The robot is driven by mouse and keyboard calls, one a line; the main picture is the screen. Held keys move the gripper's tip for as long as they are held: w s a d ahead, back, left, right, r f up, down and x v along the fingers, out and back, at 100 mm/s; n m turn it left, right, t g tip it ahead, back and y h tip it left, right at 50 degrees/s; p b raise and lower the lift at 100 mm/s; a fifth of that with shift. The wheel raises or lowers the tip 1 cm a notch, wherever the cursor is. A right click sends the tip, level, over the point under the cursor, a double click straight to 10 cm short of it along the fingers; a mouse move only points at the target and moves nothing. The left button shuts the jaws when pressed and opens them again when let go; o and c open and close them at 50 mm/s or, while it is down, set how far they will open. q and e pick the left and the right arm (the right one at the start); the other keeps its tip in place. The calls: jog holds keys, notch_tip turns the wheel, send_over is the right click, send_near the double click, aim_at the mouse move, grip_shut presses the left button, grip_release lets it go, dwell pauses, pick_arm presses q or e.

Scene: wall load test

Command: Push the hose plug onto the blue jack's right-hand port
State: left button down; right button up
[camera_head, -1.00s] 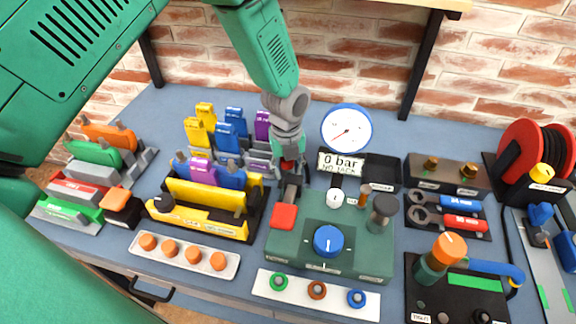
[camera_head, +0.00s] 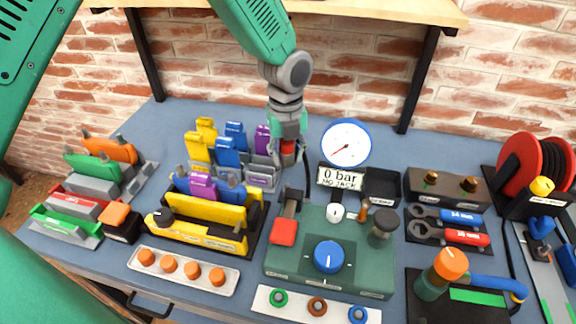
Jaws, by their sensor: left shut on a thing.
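The blue jack (camera_head: 231,192) lies behind the yellow front of a fixture at the centre left, with a purple block (camera_head: 202,186) over its middle. Its grey right-hand port (camera_head: 232,180) stands up at its right end. My left gripper (camera_head: 288,158) hangs upright behind the green pump unit, right of the jack. It is shut on the red hose plug (camera_head: 288,147), mostly hidden by the fingers. A thin black hose (camera_head: 307,170) runs down from there towards the unit. My right gripper is not in view.
The green pump unit (camera_head: 283,262) with a blue knob stands at centre. The gauge (camera_head: 346,142) is behind it; the sign (camera_head: 340,178) reads 0 bar, NO JACK. A rack (camera_head: 262,178) of upright yellow, blue and purple pieces stands close left of my gripper.

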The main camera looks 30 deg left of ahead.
pick_arm(q)
jog(key=shift+r, duration=0.15)
jog(key=shift+s+a+r+p, duration=0.25)
jog(key=shift+s+r+p, duration=0.1)
jog(key=shift+p, duration=0.15)
notch_tip(320, 180, up, 7)
jog(key=p, duration=1.1)
send_over(230, 176)
jog(key=shift+a+r, duration=0.1)
jog(key=shift+r, duration=0.1)
notch_tip(230, 176, down, 5)
jog(key=b, duration=0.2)
jog(key=shift+r+b, duration=0.1)
jog(key=shift+b, duration=0.3)
jog(key=shift+w+f, duration=0.25)
jog(key=shift+f, duration=0.2)
jog(key=shift+s, duration=0.1)
jog(key=shift+s+p, duration=0.1)
jog(key=shift+p, duration=0.2)
